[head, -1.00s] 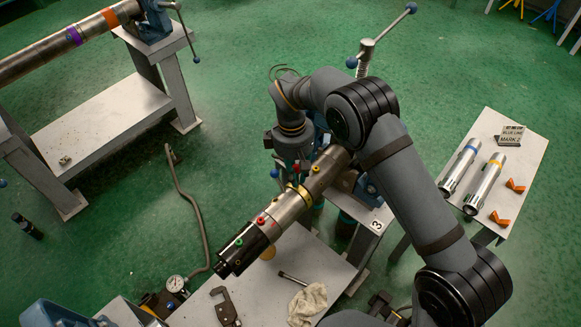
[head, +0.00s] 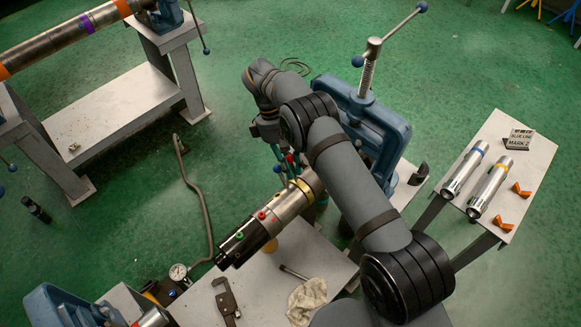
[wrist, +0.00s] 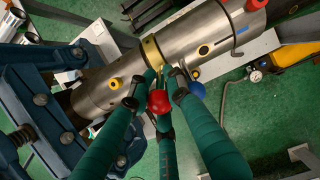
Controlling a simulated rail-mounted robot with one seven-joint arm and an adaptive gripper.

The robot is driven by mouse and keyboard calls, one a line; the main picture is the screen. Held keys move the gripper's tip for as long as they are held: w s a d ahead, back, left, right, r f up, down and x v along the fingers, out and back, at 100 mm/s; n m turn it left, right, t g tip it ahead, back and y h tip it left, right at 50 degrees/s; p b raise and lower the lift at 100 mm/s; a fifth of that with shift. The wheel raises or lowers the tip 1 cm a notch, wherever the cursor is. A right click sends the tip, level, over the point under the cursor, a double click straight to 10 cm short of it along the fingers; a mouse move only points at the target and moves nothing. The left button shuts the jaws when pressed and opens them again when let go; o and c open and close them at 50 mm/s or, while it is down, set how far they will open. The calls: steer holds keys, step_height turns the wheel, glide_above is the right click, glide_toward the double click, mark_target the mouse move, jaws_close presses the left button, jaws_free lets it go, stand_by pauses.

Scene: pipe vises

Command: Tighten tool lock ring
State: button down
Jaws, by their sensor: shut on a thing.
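The tool (head: 268,226), a steel cylinder with a black end and coloured studs, lies slanted over the bench. A brass lock ring (head: 300,187) circles it, and the ring also shows in the wrist view (wrist: 151,52). A red knob (wrist: 158,102) and a blue knob (wrist: 197,92) stand out beside the ring in the wrist view. My gripper (wrist: 156,84) has its green fingers shut around the red-knobbed handle at the ring. In the head view my gripper (head: 288,167) is at the tool's far side, partly hidden by my arm. The exact finger contact is unclear.
A blue vise (head: 375,120) with a tall screw stands close behind my arm. The bench (head: 250,290) holds a wrench (head: 226,300) and a rag (head: 306,300). A side table (head: 510,165) with two steel cylinders is at right.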

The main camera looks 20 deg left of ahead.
steer(key=c, duration=1.8)
jaws_free()
steer(key=shift+c, duration=0.2)
steer(key=shift+r, duration=0.1)
step_height(320, 180, up, 10)
steer(key=shift+f, duration=0.1)
steer(key=shift+c, duration=0.3)
